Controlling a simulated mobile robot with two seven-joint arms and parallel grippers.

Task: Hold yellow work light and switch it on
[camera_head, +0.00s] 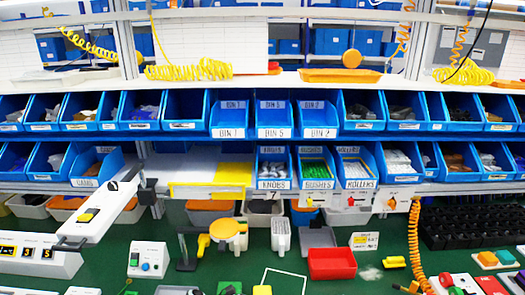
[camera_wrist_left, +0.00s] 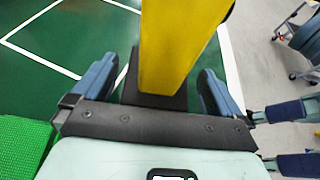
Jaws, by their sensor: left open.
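In the left wrist view a tall yellow body (camera_wrist_left: 180,45), which looks like the work light, stands between the fingers of my left gripper (camera_wrist_left: 157,75). The gripper is open, with a gap on both sides of the yellow body. The lower end of the body is dark, close to the gripper's palm. In the head view a yellow block (camera_head: 262,290) is cut off at the bottom edge; I cannot tell whether it is the same thing. No switch shows clearly on the yellow body.
A green block (camera_wrist_left: 22,140) lies at the left of the wrist view. On the green bench are a red tray (camera_head: 332,264), a white box with buttons (camera_head: 148,260) and a round yellow piece (camera_head: 224,229). Rows of blue bins (camera_head: 228,115) stand behind. A white outline (camera_head: 285,272) marks bare mat.

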